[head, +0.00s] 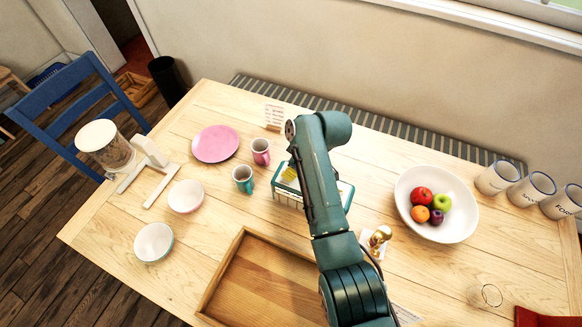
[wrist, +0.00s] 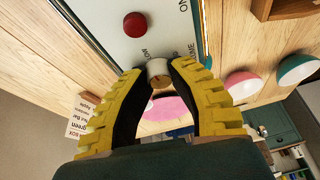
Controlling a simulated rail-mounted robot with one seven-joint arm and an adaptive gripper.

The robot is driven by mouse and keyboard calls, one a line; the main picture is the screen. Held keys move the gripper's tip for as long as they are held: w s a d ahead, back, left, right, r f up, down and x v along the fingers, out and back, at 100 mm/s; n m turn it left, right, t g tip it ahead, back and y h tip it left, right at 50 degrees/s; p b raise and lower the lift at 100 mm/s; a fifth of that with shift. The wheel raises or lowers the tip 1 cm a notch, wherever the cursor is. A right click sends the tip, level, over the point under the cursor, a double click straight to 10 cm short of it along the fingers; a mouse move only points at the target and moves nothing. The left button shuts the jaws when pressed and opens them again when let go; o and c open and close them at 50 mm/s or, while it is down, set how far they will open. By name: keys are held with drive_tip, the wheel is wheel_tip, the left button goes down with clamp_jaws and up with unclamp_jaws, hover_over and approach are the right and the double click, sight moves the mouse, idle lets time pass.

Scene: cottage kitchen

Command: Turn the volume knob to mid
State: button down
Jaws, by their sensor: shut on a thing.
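The volume knob (wrist: 158,69) is a small pale cylinder on a light panel (wrist: 160,38) in the wrist view. My gripper (wrist: 157,75), with yellow ribbed fingers, is shut on it, one fingertip on each side. Small lettering is printed around the knob, partly hidden by the fingers; I cannot tell which mark the knob points to. In the head view the panel belongs to a teal and white box-shaped device (head: 285,196) on the table, largely hidden by my arm. The yellow fingers (head: 289,174) show at its top; the knob is hidden there.
A red button (wrist: 135,24) sits near the knob. Around the device are two mugs (head: 243,179), a pink plate (head: 215,144), a small text card (head: 274,116), a wooden tray (head: 240,240), a golden-topped object (head: 379,238) and a fruit bowl (head: 455,232).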

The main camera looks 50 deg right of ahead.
drive_tip(key=m+p, duration=0.1)
drive_tip(key=p, duration=0.1)
drive_tip(key=m+h+p, duration=0.1)
drive_tip(key=m+p, duration=0.1)
drive_tip(key=p, duration=0.1)
drive_tip(key=shift+a+r, duration=0.1)
drive_tip(key=shift+r, duration=0.2)
drive_tip(key=m+h+p, duration=0.1)
drive_tip(key=m+p, duration=0.2)
drive_tip(key=m, duration=0.1)
drive_tip(key=shift+f+h, duration=0.15)
drive_tip(key=shift+h, duration=0.25)
drive_tip(key=m+p, duration=0.1)
drive_tip(key=m, duration=0.1)
drive_tip(key=m+h, duration=0.1)
drive_tip(key=m, duration=0.1)
drive_tip(key=shift+a+f+h+p, duration=0.1)
drive_tip(key=shift+f+h+p, duration=0.1)
drive_tip(key=shift+h+p, duration=0.15)
drive_tip(key=m+g+h, duration=0.1)
drive_tip(key=m, duration=0.3)
drive_tip(key=shift+m+b, duration=0.3)
drive_tip(key=shift+f+g, duration=0.1)
drive_tip(key=shift+g, duration=0.3)
